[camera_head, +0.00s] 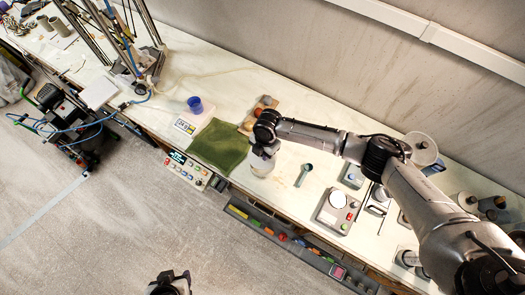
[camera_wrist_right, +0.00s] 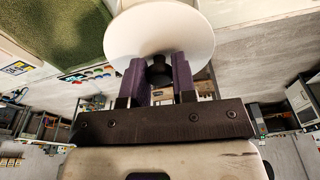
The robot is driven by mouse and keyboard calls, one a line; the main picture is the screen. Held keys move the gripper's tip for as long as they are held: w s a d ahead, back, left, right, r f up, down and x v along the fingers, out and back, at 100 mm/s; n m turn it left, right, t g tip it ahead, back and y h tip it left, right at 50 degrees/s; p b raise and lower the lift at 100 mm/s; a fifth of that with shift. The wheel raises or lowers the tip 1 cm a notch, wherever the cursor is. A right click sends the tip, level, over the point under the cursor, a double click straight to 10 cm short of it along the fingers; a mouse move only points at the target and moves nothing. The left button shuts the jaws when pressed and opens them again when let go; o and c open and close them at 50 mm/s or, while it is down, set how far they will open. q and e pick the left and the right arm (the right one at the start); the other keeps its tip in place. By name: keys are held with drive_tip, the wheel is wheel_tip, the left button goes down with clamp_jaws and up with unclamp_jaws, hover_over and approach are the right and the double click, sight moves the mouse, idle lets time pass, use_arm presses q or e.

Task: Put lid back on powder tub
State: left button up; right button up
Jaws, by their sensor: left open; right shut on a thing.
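My right gripper (camera_head: 265,148) is over the bench beside the green mat. In the right wrist view its two purple fingers (camera_wrist_right: 159,78) are shut on the dark knob (camera_wrist_right: 158,68) of a white round lid (camera_wrist_right: 160,35). In the head view a pale rounded form (camera_head: 262,166) shows just under this gripper. I cannot tell there how much of it is lid and how much is the powder tub, or whether they touch. The lid hides what lies behind it in the wrist view. My left gripper (camera_head: 169,279) is open and empty above the floor at the bottom edge.
A dark scoop (camera_head: 304,173) and a scale (camera_head: 337,208) stand to the right. A white round container (camera_head: 422,148) is further right, partly behind my right arm.

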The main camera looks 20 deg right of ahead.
drive_tip(key=shift+f+b, duration=1.55)
drive_tip(key=shift+f, duration=0.3)
drive_tip(key=shift+f+b, duration=0.55)
drive_tip(key=shift+f, duration=0.35)
drive_tip(key=shift+f, duration=0.1)
idle(0.5)
drive_tip(key=shift+p, duration=0.3)
